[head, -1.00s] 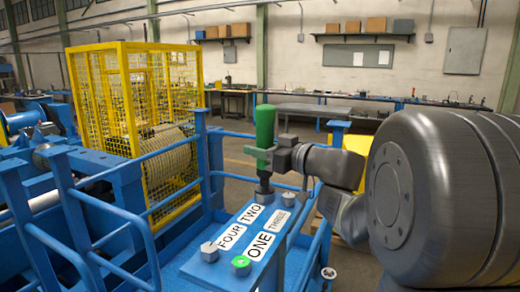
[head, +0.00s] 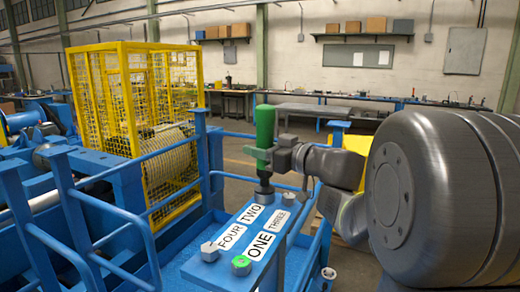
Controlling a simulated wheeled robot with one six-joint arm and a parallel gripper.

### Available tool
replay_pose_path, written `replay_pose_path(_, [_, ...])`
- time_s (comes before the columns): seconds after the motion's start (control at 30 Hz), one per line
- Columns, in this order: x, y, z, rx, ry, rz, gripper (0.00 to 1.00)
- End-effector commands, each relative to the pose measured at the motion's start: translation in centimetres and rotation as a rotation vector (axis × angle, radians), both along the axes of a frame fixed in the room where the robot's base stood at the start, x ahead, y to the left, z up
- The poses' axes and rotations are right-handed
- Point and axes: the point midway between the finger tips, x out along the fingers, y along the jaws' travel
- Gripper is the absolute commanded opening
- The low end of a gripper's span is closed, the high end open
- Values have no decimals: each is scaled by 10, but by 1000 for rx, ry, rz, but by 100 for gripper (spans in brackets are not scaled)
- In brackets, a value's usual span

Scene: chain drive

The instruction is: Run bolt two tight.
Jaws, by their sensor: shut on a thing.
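My gripper (head: 283,158) is shut on a green-handled tool (head: 265,126) and holds it upright. The tool's dark lower end (head: 264,190) sits over the bolt beside the label TWO (head: 250,214), at the back of the blue plate (head: 221,276). That bolt is mostly hidden under the tool, and I cannot tell how far it is turned in. The bolt by the label ONE (head: 241,265) has a green top. Grey bolts stand by the label FOUR (head: 209,251) and by the label THREE (head: 288,199).
Blue railings (head: 105,235) stand left of the plate, and a blue post (head: 203,165) rises behind it. A yellow mesh cage (head: 137,100) stands at the back left. A long workbench (head: 300,107) runs along the far wall.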

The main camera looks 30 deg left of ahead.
Motion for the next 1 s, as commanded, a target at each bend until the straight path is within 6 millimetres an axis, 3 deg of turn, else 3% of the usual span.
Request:
replay_pose_path(0.03, [0, 0, -7, -11, 8, 0, 0])
replay_pose_path(0.57, [0, 0, -7, -11, 8, 0, 0])
replay_pose_path(1.0, [0, 0, 23, -6, 5, 0, 0])
